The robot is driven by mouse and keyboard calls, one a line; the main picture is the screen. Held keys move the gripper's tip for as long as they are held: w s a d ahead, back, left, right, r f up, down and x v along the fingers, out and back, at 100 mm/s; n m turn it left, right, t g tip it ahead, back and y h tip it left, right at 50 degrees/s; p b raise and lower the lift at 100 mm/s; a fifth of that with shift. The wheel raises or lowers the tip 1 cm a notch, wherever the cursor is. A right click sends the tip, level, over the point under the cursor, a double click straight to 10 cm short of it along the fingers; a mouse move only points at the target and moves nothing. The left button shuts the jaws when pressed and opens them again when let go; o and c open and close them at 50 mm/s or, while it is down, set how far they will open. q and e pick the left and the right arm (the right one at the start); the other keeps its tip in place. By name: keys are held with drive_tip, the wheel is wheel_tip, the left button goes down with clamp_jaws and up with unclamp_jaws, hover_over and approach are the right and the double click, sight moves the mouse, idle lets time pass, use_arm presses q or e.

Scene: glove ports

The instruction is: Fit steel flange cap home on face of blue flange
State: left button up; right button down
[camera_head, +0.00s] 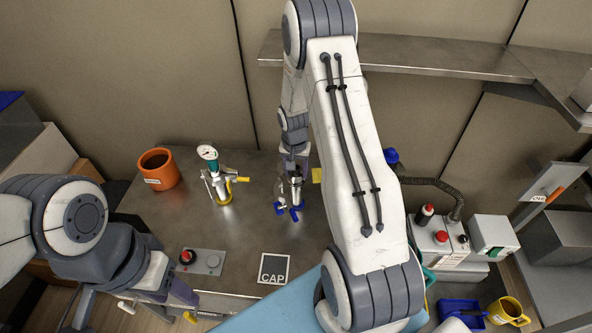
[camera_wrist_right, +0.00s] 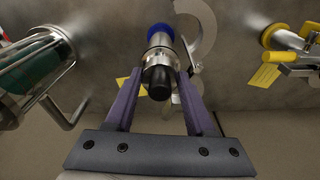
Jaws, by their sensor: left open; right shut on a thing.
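The steel flange cap (camera_wrist_right: 157,77), with a black knob, sits between the two purple fingers of my right gripper (camera_wrist_right: 158,88), which is shut on it. In the right wrist view the blue flange (camera_wrist_right: 160,33) lies straight beyond the cap, roughly in line with it; whether the cap touches its face I cannot tell. In the head view my right gripper (camera_head: 293,172) is over the blue flange (camera_head: 280,209) on the bench, and the cap is mostly hidden there. My left gripper (camera_head: 168,294) is open and low at the bench's front left, away from the flange.
A yellow flange (camera_head: 224,192) with a gauge stands left of the blue flange. An orange pot (camera_head: 158,170) is at the back left. A button box (camera_head: 202,262) and a bare mat marked CAP (camera_head: 274,268) lie in front. A shelf (camera_head: 430,52) runs above.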

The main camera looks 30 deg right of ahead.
idle(0.6)
drive_tip(key=shift+c, duration=0.8)
unclamp_jaws()
drive_tip(key=shift+f, duration=0.1)
wheel_tip(320, 180, up, 10)
drive_tip(key=b, duration=0.2)
drive_tip(key=shift+s+a+r, duration=0.25)
drive_tip(key=shift+s+a, duration=0.2)
